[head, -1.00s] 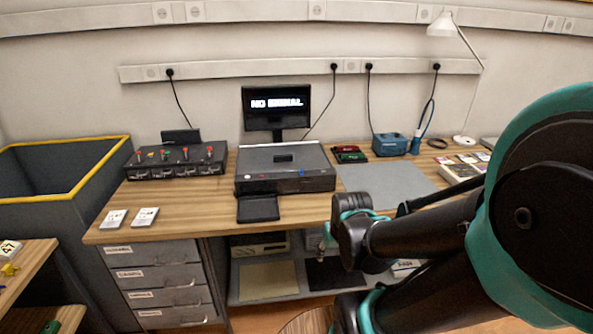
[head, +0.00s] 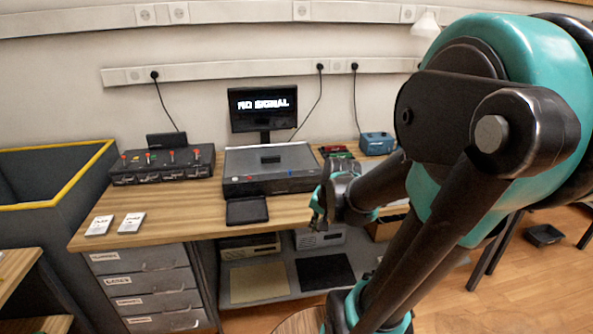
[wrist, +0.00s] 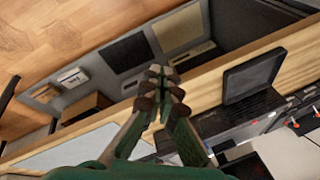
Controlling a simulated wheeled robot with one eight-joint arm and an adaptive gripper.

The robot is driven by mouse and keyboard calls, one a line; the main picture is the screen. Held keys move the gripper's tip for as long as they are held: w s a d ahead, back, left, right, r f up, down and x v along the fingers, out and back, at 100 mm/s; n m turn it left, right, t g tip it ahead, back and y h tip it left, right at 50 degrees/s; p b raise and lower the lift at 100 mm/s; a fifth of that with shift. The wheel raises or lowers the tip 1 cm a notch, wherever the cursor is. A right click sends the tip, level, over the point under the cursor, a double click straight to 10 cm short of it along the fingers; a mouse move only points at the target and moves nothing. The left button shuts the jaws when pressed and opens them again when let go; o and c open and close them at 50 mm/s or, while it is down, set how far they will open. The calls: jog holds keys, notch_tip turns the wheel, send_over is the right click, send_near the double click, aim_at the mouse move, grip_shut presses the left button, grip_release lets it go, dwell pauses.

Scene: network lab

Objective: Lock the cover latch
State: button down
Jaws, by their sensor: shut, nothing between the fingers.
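A grey box-shaped device with a flat cover (head: 270,158) stands on the wooden bench below the monitor. The cover lies flat and has a dark raised piece (head: 270,160) on top. Small red and blue parts show on the device's front edge. Which part is the cover latch I cannot tell. My gripper (head: 320,203) is at the bench's front edge, right of and in front of the device, apart from it. In the wrist view my gripper (wrist: 162,80) has its fingertips together and empty, with the device (wrist: 232,118) partly hidden behind it.
A black flat panel (head: 247,211) lies in front of the device. A switch box (head: 163,168) stands to its left, and two white cards (head: 131,222) lie front left. A monitor (head: 263,108) stands behind. My arm hides the bench's right side. Lower shelves (head: 260,283) lie under the bench.

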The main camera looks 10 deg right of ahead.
jog(key=w+d+r+m+y, duration=0.1)
jog(key=w+d+r+m, duration=0.1)
jog(key=w+r+m, duration=0.2)
jog(key=w+d+r+m+t+y, duration=0.1)
jog(key=w+d+r+m, duration=0.2)
jog(key=w+m, duration=0.6)
jog(key=w+d+r+m+y, duration=0.2)
jog(key=w+r+m, duration=0.2)
jog(key=w+m, duration=0.3)
jog(key=shift+w+d+r+t, duration=0.25)
jog(key=shift+w+r+t, duration=0.1)
jog(key=shift+w, duration=0.2)
send_near(291, 174)
notch_tip(291, 174, down, 3)
jog(key=shift+w+a+f, duration=0.25)
jog(key=shift+w+a, duration=0.1)
jog(key=shift+w, duration=0.1)
jog(key=shift+w+a+f, duration=0.25)
jog(key=shift+w+a, duration=0.15)
jog(key=shift+w, duration=0.05)
jog(key=shift+w+a+f, duration=0.1)
jog(key=shift+w+a, duration=0.3)
jog(key=shift+w, duration=0.1)
